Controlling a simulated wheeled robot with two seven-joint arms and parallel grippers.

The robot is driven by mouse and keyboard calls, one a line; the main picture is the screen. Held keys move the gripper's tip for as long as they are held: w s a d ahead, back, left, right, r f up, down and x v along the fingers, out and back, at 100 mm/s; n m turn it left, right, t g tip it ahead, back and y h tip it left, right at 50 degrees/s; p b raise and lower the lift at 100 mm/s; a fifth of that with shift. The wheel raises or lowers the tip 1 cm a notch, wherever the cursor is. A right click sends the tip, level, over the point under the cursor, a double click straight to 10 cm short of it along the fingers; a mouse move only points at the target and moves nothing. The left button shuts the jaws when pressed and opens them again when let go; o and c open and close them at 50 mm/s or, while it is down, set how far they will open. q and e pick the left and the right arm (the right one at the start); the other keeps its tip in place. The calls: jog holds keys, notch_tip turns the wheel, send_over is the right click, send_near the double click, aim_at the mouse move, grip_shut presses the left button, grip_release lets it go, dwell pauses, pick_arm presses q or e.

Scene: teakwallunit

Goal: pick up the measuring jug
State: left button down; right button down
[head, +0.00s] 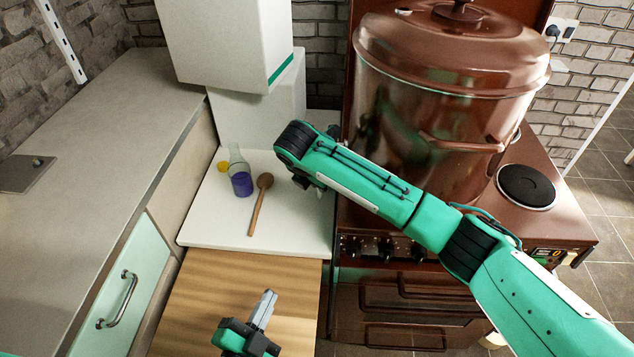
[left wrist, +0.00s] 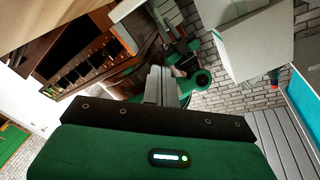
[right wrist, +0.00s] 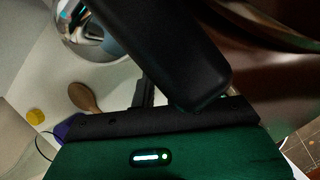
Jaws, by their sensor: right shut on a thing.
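My right gripper (right wrist: 145,92) is shut on a black handle (right wrist: 180,55); a shiny, curved metallic body (right wrist: 88,32) shows behind the handle. I cannot tell for sure whether this held thing is the measuring jug. In the head view my right arm hides most of it and the fingertips, above the right side of the white worktop. A clear vessel with purple contents (head: 242,183) stands on the worktop, left of the wooden spoon; purple also shows in the right wrist view (right wrist: 70,128). My left gripper (head: 264,308) is shut and empty above the wooden surface.
A wooden spoon (head: 260,202) and a yellow thing (head: 223,166) are on the white worktop (head: 214,225). A large copper-brown pot (head: 400,110) stands on the brown stove (head: 560,215) at the right. A white cabinet (head: 225,45) overhangs the back. The grey counter (head: 100,130) is mostly clear.

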pick_arm(q)
jog(key=s+f+m+g+h, duration=0.1)
jog(key=s+m+g+h, duration=0.2)
jog(key=s+m, duration=0.6)
jog(key=s+f+m+g, duration=0.2)
jog(key=s+f+g, duration=0.1)
jog(key=s+f, duration=0.45)
jog(key=a+f+n+g+y, duration=0.2)
jog(key=f+n, duration=0.4)
jog(key=f, duration=0.8)
jog(key=a+f+n+g+y, duration=0.3)
jog(key=a+f+n, duration=0.3)
jog(key=f, duration=0.9)
jog(key=a+f+n+g+y, duration=0.2)
jog(key=a+f+n+g, duration=0.2)
jog(key=f+n, duration=0.4)
jog(key=shift+s+f+g, duration=0.2)
jog(key=shift+f+g, duration=0.1)
jog(key=shift+f, duration=3.1)
